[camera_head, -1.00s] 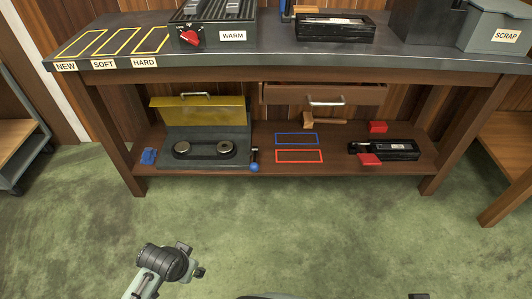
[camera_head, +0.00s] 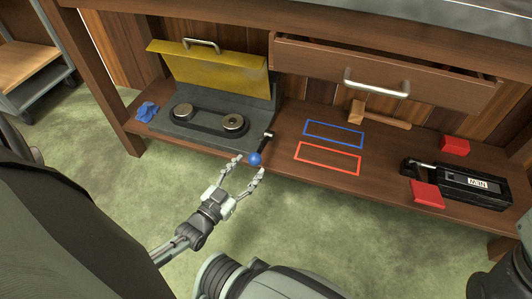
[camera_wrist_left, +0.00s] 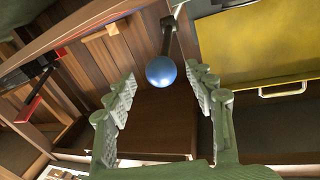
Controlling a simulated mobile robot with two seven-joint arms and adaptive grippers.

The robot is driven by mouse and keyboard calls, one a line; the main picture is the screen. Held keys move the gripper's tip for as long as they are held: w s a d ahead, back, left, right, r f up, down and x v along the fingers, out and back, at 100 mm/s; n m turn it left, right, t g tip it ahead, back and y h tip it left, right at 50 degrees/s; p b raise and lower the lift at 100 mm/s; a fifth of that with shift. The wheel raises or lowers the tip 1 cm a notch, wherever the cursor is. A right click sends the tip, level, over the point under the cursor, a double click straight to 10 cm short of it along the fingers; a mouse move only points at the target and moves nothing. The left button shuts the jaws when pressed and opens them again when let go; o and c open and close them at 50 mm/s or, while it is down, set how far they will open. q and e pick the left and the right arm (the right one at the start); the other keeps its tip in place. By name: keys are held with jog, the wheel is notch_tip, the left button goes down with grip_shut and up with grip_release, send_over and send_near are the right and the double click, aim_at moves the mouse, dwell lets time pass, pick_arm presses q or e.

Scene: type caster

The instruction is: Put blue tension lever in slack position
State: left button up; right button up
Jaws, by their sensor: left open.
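The blue tension lever is a dark arm ending in a blue ball knob (camera_head: 254,159). It sits at the front right corner of the grey belt unit (camera_head: 190,141), which has two round pulleys and a raised yellow cover (camera_head: 215,75). My left gripper (camera_head: 250,166) is open, its fingertips at either side of the knob. In the left wrist view the knob (camera_wrist_left: 161,71) shows between and beyond the two open fingers (camera_wrist_left: 160,92). I cannot tell whether a finger touches it. My right gripper is not seen; a dark arm part shows at the right edge.
A wooden drawer (camera_head: 385,80) is partly open above the shelf. Blue (camera_head: 335,134) and red (camera_head: 327,158) outlined rectangles mark the shelf. A blue cloth (camera_head: 147,111) lies left.

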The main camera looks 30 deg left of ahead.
aim_at(261, 152)
pick_arm(q)
jog(key=w+b, duration=0.1)
jog(key=w, duration=0.6)
jog(key=shift+w+r+b, duration=0.1)
jog(key=shift+w+b, duration=0.3)
jog(key=shift+c, duration=0.4)
grip_shut()
